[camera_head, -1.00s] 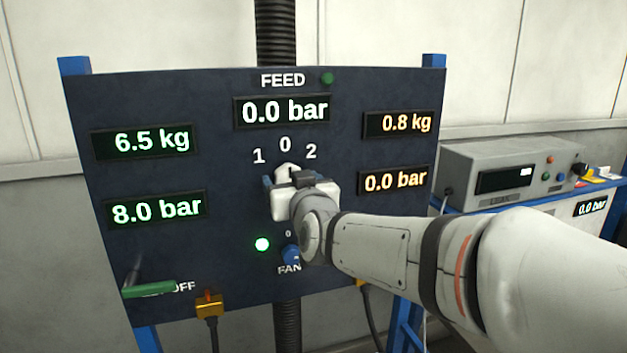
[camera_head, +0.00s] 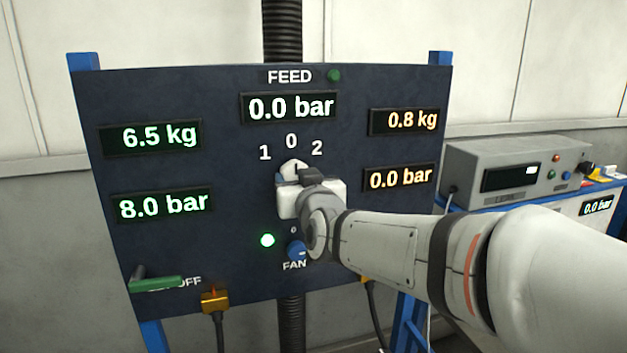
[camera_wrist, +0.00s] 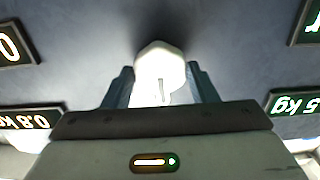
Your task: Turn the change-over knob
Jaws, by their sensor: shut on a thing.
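The white change-over knob (camera_head: 294,165) is on the dark panel, under the marks 1, 0 and 2. Its pointer line looks close to the 0 mark in the head view. My gripper (camera_head: 292,181) is at the knob and hides its lower part. In the wrist view the knob (camera_wrist: 160,66) stands between the two blue-grey fingers of my gripper (camera_wrist: 162,88). The fingers are shut on its sides. A dark pointer line shows on the knob's face.
The panel (camera_head: 230,230) carries the FEED display (camera_head: 289,107) reading 0.0 bar. A green handle (camera_head: 160,284) sticks out at the lower left. A grey instrument (camera_head: 520,170) stands at the right.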

